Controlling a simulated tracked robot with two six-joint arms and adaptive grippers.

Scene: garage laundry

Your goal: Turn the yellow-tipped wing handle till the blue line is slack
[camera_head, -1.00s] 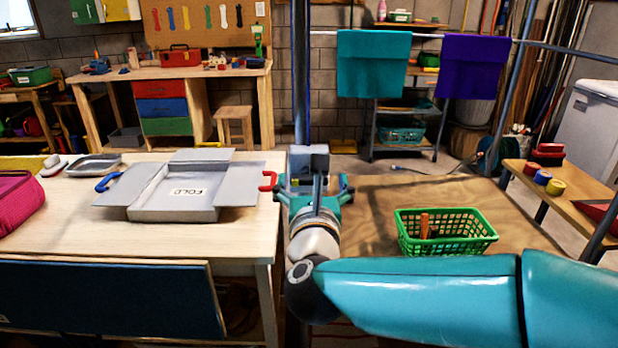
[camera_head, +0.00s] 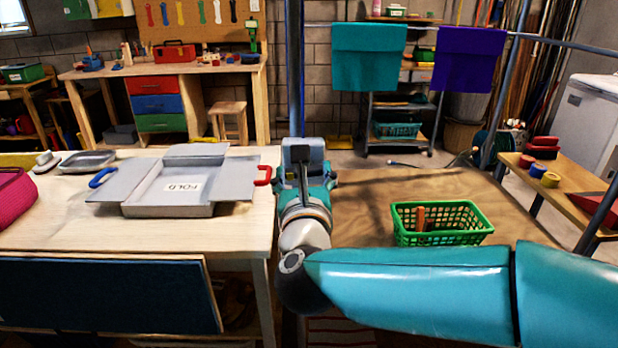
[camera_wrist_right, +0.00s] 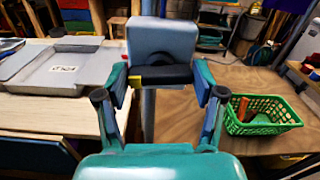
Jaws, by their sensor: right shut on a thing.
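A grey winch-like housing (camera_head: 303,152) sits on the blue-grey post, and it also shows in the right wrist view (camera_wrist_right: 162,42). In front of it, in the wrist view, the dark wing handle (camera_wrist_right: 170,75) lies nearly level, with its yellow tip (camera_wrist_right: 135,82) at the left. My right gripper (camera_wrist_right: 163,80) is shut on the wing handle, with one finger at each end. In the head view my right gripper (camera_head: 305,185) is directly in front of the housing and partly hides it. My left gripper is not in view.
A green basket (camera_head: 440,224) stands on the brown surface at right. Teal (camera_head: 368,58) and purple (camera_head: 470,62) towels hang behind.

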